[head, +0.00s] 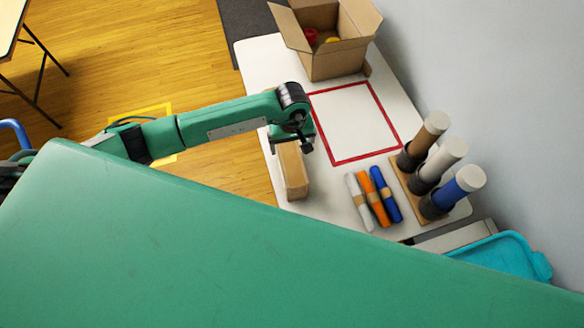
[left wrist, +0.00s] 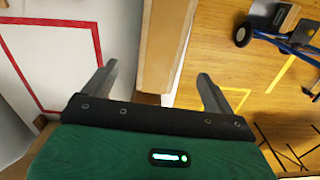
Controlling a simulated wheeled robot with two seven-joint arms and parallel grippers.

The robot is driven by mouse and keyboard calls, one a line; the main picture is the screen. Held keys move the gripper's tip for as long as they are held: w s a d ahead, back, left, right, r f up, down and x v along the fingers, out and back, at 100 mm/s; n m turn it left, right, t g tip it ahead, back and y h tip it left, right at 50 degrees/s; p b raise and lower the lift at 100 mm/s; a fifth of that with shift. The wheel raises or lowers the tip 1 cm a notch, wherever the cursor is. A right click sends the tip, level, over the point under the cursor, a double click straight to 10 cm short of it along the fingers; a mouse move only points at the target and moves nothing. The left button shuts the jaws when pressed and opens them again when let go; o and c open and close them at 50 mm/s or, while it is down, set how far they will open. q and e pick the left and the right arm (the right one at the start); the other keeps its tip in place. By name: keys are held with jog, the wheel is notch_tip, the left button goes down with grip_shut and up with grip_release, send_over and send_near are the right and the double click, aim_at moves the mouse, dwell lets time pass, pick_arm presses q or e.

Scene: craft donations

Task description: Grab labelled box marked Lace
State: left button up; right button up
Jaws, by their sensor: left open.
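A long brown cardboard box (head: 294,172) lies near the left edge of the white table, below the red-outlined rectangle. No label can be read on it in either view, so I cannot tell whether it is marked Lace. My left gripper (head: 289,145) is open over the far end of this box. In the left wrist view, the box (left wrist: 166,40) runs up the picture between the two spread fingers of the gripper (left wrist: 157,72), with a gap on each side. I cannot tell how far above the box the fingertips are. My right gripper is not in view.
The white table (head: 262,60) carries an open carton (head: 340,62) with red and yellow things inside, and a red-outlined rectangle (head: 316,122). White, orange and blue rolls (head: 374,199) lie beside a wooden rack (head: 407,181) of upright tubes. A teal bin (head: 508,258) stands at lower right.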

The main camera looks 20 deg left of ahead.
aim_at(292, 161)
pick_arm(q)
notch_tip(292, 161, down, 7)
jog(key=b, duration=0.2)
jog(key=shift+r+b, duration=0.1)
jog(key=shift+b, duration=0.3)
jog(key=f, duration=0.1)
jog(key=f+b, duration=0.1)
jog(key=f, duration=0.2)
jog(key=shift+s+d+f+b, duration=0.1)
jog(key=shift+s+f+b, duration=0.15)
jog(key=shift+s+b, duration=0.05)
jog(key=shift+f, duration=0.45)
jog(key=shift+r, duration=0.1)
jog(key=shift+c, duration=0.2)
jog(key=shift+w, duration=0.1)
jog(key=c, duration=1.3)
jog(key=shift+o, duration=0.2)
jog(key=shift+r, duration=0.1)
